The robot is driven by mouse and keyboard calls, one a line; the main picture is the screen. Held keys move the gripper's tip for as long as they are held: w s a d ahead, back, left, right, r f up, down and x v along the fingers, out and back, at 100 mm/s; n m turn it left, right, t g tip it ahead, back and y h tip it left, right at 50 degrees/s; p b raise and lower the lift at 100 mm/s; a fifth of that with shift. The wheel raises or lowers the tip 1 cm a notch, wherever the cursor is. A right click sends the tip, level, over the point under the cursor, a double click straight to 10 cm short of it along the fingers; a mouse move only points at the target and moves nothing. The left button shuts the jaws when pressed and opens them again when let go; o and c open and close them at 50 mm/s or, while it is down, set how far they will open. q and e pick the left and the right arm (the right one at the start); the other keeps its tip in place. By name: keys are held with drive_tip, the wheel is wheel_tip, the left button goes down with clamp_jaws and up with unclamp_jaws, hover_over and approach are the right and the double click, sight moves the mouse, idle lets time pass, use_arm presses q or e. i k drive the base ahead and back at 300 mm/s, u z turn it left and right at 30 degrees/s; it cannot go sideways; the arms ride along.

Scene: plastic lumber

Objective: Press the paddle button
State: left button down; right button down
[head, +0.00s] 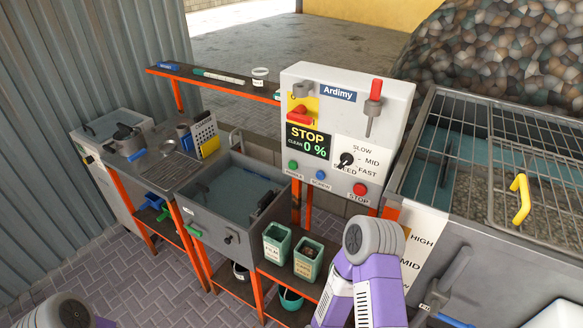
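A white control box (399,96) labelled Ardimy stands upright in the middle of the head view. Along its lower edge are a green button (292,165) at the left, a blue button (321,174) in the middle and a red STOP button (359,189) at the right. The small labels under the green and blue buttons are too small to read surely. A display (307,141) reads STOP and 0 %. Neither gripper shows; only purple and grey parts of my arms appear at the bottom left and lower right, apart from the buttons.
The box also carries a red-orange switch (299,116), a black speed knob (346,159) and a red-handled lever (374,100). A water-filled sink (228,193) and green bins (308,258) are below left. A grated machine with a yellow handle (521,198) stands right.

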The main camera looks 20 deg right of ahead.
sight(293, 165)
drive_tip(key=k, duration=1.25)
drive_tip(key=u, duration=0.55)
drive_tip(key=i, duration=1.65)
drive_tip(key=z, duration=0.55)
